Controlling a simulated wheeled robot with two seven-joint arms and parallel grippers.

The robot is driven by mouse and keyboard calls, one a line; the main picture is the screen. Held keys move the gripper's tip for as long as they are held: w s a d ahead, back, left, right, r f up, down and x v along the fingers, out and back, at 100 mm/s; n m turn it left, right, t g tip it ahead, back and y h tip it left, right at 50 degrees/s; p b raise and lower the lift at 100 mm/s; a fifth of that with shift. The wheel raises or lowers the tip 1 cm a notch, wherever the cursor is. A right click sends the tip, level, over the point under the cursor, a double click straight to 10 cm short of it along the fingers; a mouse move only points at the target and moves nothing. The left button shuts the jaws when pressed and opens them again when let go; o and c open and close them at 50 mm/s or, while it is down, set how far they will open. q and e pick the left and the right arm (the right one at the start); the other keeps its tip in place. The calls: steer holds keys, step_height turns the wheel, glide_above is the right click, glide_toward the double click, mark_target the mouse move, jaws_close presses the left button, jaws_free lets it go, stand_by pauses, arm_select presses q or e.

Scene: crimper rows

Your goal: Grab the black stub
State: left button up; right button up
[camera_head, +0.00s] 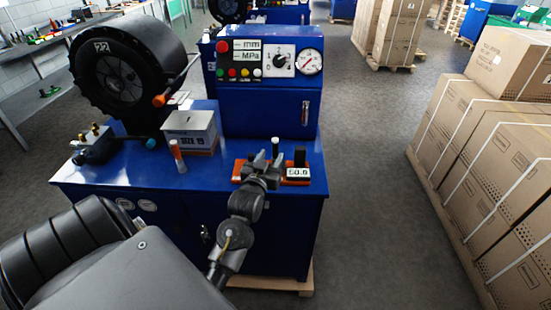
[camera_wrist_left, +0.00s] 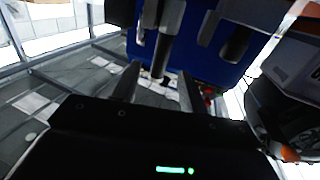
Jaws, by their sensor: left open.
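A slim dark upright piece (camera_head: 275,146) stands just behind my left gripper (camera_head: 263,166). A thicker black upright block (camera_head: 300,155) stands to its right, behind a white "60.0" label (camera_head: 298,172). I cannot tell for sure which of these is the black stub. My left gripper is over the orange base (camera_head: 240,169) at the bench's front right, with open jaws that partly hide the base. In the left wrist view the fingers (camera_wrist_left: 157,90) are apart, and a dark cylinder (camera_wrist_left: 162,52) shows beyond the gap. Contact cannot be judged. My right gripper is not in view.
The blue bench (camera_head: 110,177) carries a large black crimper head (camera_head: 125,75), a grey box (camera_head: 190,126), an orange-and-white marker (camera_head: 178,157) and a blue control cabinet (camera_head: 262,110). Strapped cartons (camera_head: 475,130) stand at the right. Clear floor (camera_head: 375,180) lies between.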

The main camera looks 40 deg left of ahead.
mark_target(274, 149)
arm_select(q)
steer(key=shift+w+a, duration=0.2)
steer(key=shift+w, duration=0.1)
steer(key=shift+w+r, duration=0.1)
steer(key=p+x, duration=0.2)
steer(key=x, duration=0.2)
steer(key=shift+w+a, duration=0.1)
steer(key=shift+w, duration=0.1)
steer(key=shift+w+a, duration=0.1)
steer(key=shift+w, duration=0.15)
steer(key=shift+c, duration=0.3)
jaws_close()
